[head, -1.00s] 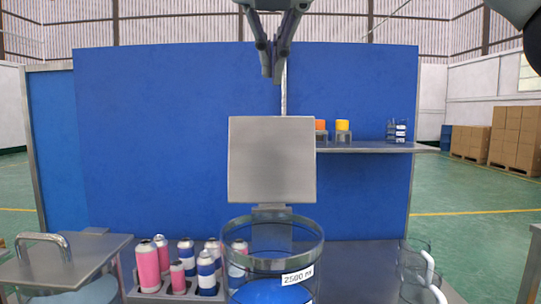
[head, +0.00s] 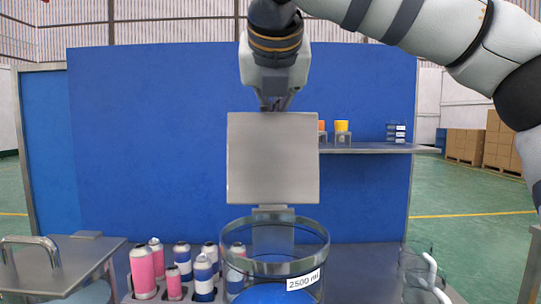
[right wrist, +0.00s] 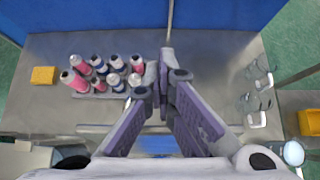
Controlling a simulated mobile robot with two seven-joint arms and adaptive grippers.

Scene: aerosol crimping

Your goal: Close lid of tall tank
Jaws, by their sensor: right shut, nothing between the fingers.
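The tall tank (head: 275,268) is a clear cylinder with a metal rim, a "2500" label and blue contents, at the lower middle of the head view. Its square grey metal lid (head: 273,160) stands upright on a hinge at the tank's back, so the tank is open. My right gripper (head: 276,106) points down at the lid's top edge. Its fingertips are partly hidden, seemingly behind the lid; I cannot tell if they touch it. The right wrist view shows its fingers (right wrist: 163,82) together and empty. My left gripper is not in view.
A rack of pink and blue-white cans (head: 173,272) stands left of the tank. A second tank's metal lid with a handle (head: 35,260) is at the far left. Clear mugs (head: 418,270) stand at right. A shelf (head: 375,149) with orange and yellow items is behind.

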